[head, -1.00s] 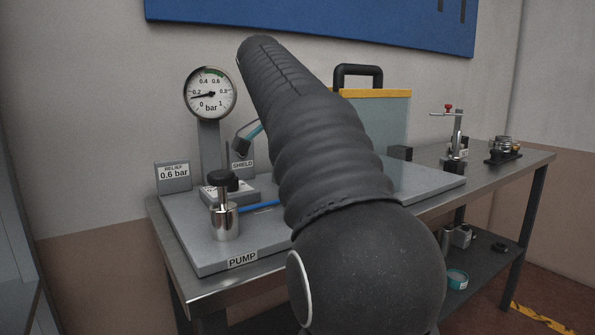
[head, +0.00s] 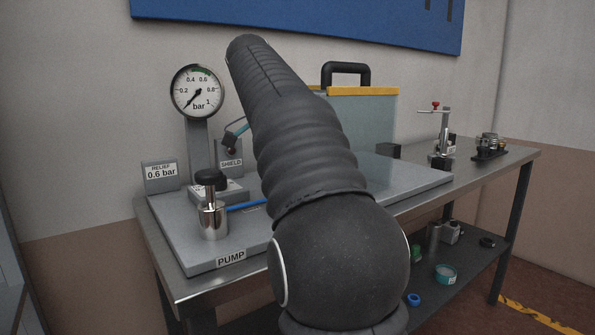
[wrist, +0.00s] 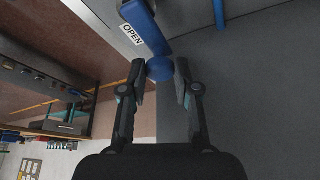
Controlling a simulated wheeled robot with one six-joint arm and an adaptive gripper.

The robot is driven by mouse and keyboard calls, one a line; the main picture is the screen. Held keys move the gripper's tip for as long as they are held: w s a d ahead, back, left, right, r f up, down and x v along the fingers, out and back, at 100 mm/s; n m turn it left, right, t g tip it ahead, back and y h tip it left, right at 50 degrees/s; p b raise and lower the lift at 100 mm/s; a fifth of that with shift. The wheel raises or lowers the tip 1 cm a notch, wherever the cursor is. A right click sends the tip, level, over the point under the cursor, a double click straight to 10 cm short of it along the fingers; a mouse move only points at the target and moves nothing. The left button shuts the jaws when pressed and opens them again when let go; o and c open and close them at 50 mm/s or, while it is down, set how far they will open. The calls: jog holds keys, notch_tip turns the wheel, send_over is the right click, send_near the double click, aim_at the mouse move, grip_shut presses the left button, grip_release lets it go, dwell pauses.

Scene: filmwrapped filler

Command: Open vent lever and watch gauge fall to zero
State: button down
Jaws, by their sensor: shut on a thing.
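The gauge (head: 197,91) stands upright at the left in the head view. Its needle points down and left, at or very near the 0 end of the scale. In the wrist view my gripper (wrist: 162,76) is shut on a round blue knob (wrist: 159,68), one finger on each side. The blue lever (wrist: 151,35) runs from the knob past a white label reading OPEN (wrist: 132,35). In the head view my arm hides the lever, its knob and most of my gripper.
A metal pump with a black knob (head: 211,178) stands at the front left of the grey plate. A relief sign (head: 160,172) is behind it. A yellow-rimmed shield box with a black handle (head: 345,70) stands behind my arm. Small fittings (head: 488,146) sit at the right.

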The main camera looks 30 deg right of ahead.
jog(key=c, duration=0.9)
grip_release()
jog(key=shift+o, duration=0.2)
